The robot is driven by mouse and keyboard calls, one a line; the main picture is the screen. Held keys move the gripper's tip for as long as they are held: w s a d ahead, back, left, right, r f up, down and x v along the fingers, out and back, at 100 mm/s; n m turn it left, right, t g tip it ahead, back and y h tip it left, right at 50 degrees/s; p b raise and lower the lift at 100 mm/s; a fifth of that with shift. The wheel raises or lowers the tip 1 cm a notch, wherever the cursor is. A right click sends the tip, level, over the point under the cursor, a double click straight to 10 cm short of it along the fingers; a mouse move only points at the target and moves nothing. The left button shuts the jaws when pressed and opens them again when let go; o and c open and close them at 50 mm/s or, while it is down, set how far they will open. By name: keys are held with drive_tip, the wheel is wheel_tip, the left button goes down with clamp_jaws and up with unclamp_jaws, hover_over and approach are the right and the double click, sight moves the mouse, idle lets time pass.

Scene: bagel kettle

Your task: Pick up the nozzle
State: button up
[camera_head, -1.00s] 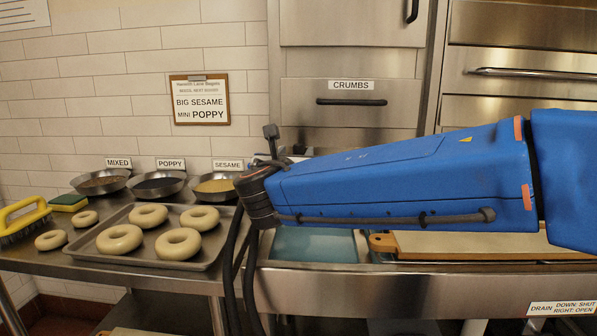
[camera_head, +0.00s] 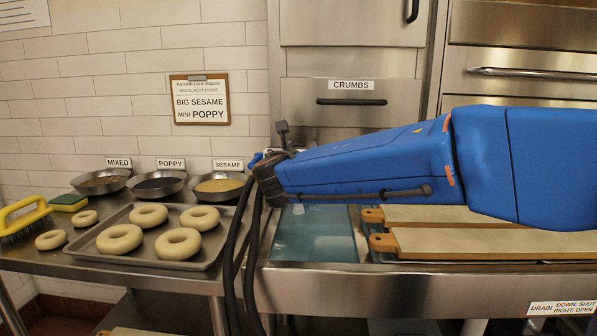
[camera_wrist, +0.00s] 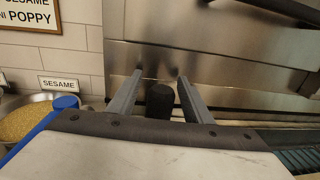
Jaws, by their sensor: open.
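In the wrist view my gripper (camera_wrist: 160,73) is open, its two grey fingers pointing toward the steel front. A short dark cylinder (camera_wrist: 160,101) shows between the fingers, with visible space on both sides; I cannot tell whether it is the nozzle. A blue rounded piece (camera_wrist: 66,102) lies left of the fingers, near the sesame pan. A blue piece also shows in the head view (camera_head: 256,159), just left of my wrist; I cannot tell what it is. My fingers are hidden behind the arm's end in the head view. No nozzle is clearly identifiable.
A basin of bluish water (camera_head: 315,238) lies below my wrist. Two wood-handled boards (camera_head: 470,241) lie to its right. A tray (camera_head: 215,262) of bagels and a sesame pan (camera_head: 218,194) stand left. A steel CRUMBS drawer (camera_head: 350,112) rises behind.

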sight(303, 119)
clamp_jaws()
drive_tip(key=shift+s+r, duration=0.1)
drive_tip(key=shift+s+r, duration=0.2)
wheel_tip(303, 119, up, 7)
drive_tip(key=shift+s+f, duration=0.15)
drive_tip(key=shift+f, duration=0.05)
drive_tip(key=s+r, duration=0.2)
drive_tip(key=s, duration=1.7)
drive_tip(key=shift+a, duration=0.3)
drive_tip(key=shift+a+f, duration=0.1)
